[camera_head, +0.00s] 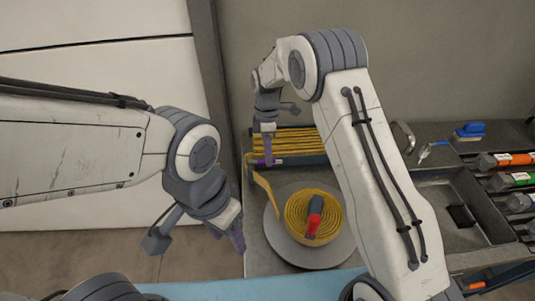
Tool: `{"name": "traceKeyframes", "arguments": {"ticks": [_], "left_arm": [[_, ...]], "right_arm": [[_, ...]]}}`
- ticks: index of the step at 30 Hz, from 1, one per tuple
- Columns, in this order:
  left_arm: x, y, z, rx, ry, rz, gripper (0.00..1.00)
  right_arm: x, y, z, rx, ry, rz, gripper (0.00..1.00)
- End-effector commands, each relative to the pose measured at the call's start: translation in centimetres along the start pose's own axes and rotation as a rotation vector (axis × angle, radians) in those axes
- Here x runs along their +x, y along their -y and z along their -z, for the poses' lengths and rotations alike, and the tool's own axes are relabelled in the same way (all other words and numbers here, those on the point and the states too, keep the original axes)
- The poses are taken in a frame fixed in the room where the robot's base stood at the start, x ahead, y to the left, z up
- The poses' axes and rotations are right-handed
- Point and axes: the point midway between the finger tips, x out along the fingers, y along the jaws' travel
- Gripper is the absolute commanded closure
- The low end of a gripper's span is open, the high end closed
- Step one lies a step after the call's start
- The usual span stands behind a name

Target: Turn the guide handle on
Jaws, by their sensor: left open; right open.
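A red-and-black handle (314,221) stands in the middle of a coiled yellow strip (297,223); it looks like the guide handle. The coil lies on a round grey disc (290,258). My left gripper (238,240) is open and empty, at the left edge of the disc and apart from the handle. My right gripper (268,152) is open, in front of a dark holder with yellow strips (290,142) behind the coil. Whether its fingers touch the holder cannot be told. My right forearm passes just right of the disc.
The grey bench (258,266) has a recessed basin (462,215) at the right. A blue brush (469,130), a small blue-tipped tool (426,152) and several coloured cylinders (510,160) lie around it. A white panel (100,90) stands at the left.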

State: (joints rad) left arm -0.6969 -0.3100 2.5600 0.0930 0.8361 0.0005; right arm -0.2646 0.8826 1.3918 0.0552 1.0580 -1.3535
Motion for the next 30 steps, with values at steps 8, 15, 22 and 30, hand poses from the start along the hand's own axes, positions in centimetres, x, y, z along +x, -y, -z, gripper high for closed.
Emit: {"name": "traceKeyframes", "arguments": {"ticks": [8, 15, 22, 30], "left_arm": [[1.4, 0.1, -0.1, 0.001, 0.000, 0.000, 0.50], [1.9, 0.1, -0.1, 0.001, 0.000, 0.000, 0.50], [1.9, 0.1, -0.1, 0.001, 0.000, 0.000, 0.50], [1.9, 0.1, -0.1, 0.001, 0.000, 0.000, 0.50]], "right_arm": [[-4.7, -0.2, 0.0, 0.000, -0.002, -0.008, 0.49], [-8.8, -0.1, 0.0, 0.000, -0.001, -0.005, 0.49], [-10.2, 0.0, 0.0, 0.000, 0.000, -0.002, 0.49], [-10.1, 0.0, 0.0, -0.001, 0.000, -0.002, 0.49]]}}
